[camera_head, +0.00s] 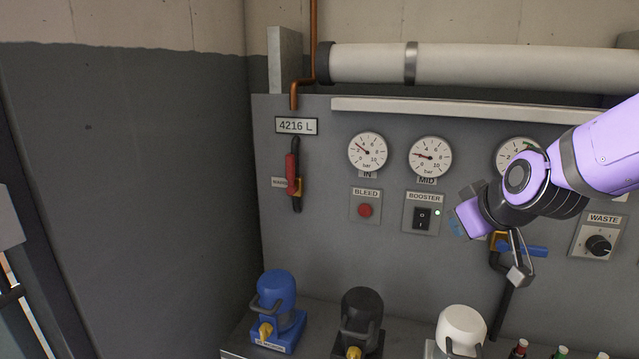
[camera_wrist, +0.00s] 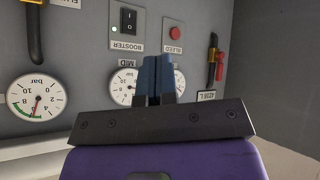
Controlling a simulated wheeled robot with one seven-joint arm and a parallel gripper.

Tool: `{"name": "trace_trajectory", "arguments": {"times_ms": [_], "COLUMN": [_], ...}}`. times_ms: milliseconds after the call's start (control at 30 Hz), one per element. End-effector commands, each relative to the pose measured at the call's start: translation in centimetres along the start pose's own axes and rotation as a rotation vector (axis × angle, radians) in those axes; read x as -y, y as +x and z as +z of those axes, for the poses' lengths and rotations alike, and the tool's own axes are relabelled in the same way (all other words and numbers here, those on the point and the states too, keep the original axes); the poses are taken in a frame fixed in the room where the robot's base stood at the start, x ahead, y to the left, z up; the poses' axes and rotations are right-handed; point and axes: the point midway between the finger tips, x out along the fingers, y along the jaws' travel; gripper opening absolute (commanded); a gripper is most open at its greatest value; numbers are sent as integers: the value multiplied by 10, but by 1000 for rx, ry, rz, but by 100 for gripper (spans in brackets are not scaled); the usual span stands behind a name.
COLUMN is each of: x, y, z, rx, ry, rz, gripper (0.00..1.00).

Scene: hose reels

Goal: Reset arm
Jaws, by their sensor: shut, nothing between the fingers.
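My gripper (camera_wrist: 158,62) shows in the wrist view with its two dark blue fingers together and nothing between them. In the head view my purple and black arm reaches in from the right, and the gripper end (camera_head: 456,228) is in front of the wall panel, near the booster switch (camera_head: 423,218). Its fingers are mostly hidden there. The wrist view sees the panel upside down, with the booster switch (camera_wrist: 128,20) and the red bleed button (camera_wrist: 175,33) beyond the fingertips. I cannot tell the exact gap to the panel.
Gauges (camera_head: 368,153) and a red-handled valve (camera_head: 292,172) are on the panel. A blue-handled valve (camera_head: 528,249) is just below my wrist. Blue (camera_head: 277,292), black (camera_head: 362,310) and white (camera_head: 462,326) capped units stand on the ledge. A white pipe (camera_head: 490,66) runs above. Space left of the panel is clear.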

Motion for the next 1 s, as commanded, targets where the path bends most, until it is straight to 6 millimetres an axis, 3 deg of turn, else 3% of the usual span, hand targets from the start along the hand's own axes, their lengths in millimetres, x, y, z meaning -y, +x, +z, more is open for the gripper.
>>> {"name": "trace_trajectory", "arguments": {"times_ms": [33,267,500,700,1000], "x": [-2,-1,1,4,5], "y": [-17,-87,-155,-186,-192], "z": [2,29,69,91,96], "rx": [11,130,271,345,363], "ry": [31,173,316,392,409], "rz": [-11,-42,7,55,67], "gripper": [0,0,0,0,0]}}
